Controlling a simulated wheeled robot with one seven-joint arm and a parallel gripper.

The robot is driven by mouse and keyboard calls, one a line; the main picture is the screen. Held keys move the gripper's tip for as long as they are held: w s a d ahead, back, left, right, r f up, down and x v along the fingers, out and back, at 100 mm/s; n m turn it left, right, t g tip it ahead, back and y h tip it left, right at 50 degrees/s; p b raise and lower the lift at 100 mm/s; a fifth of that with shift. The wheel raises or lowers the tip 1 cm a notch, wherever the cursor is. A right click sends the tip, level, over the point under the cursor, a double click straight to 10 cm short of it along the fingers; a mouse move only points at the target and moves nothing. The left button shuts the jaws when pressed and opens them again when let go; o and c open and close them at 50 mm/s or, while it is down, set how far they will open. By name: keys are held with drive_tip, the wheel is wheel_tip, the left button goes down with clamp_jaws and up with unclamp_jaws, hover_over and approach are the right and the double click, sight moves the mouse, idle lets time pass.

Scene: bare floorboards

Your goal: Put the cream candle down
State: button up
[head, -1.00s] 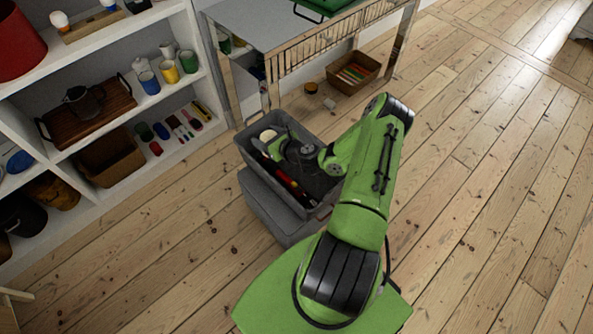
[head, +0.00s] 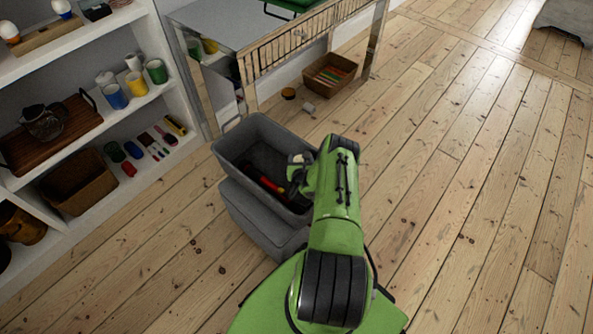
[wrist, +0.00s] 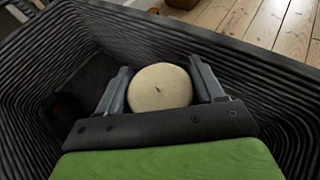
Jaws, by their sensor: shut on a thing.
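The cream candle (wrist: 160,88), round and pale with a small dark wick, sits between the two fingers of my gripper (wrist: 160,72) in the wrist view. My gripper is shut on it. The ribbed dark walls of the grey bin (wrist: 262,72) rise around both, so the candle is within the bin's opening. In the head view the grey bin (head: 232,150) stands open, and my arm covers its right part.
A red and yellow tool (head: 270,186) lies in the bin. The bin rests on a grey box (head: 250,220). A white shelf (head: 165,105) with cups and tools stands left. A desk (head: 225,30) is behind, with a brown box (head: 330,75) beneath. Floor at right is clear.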

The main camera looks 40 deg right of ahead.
wheel_tip(320, 180, down, 3)
drive_tip(key=shift+f+b, duration=0.15)
drive_tip(key=shift+b, duration=0.45)
drive_tip(key=shift+f, duration=0.5)
drive_tip(key=shift+f, duration=0.1)
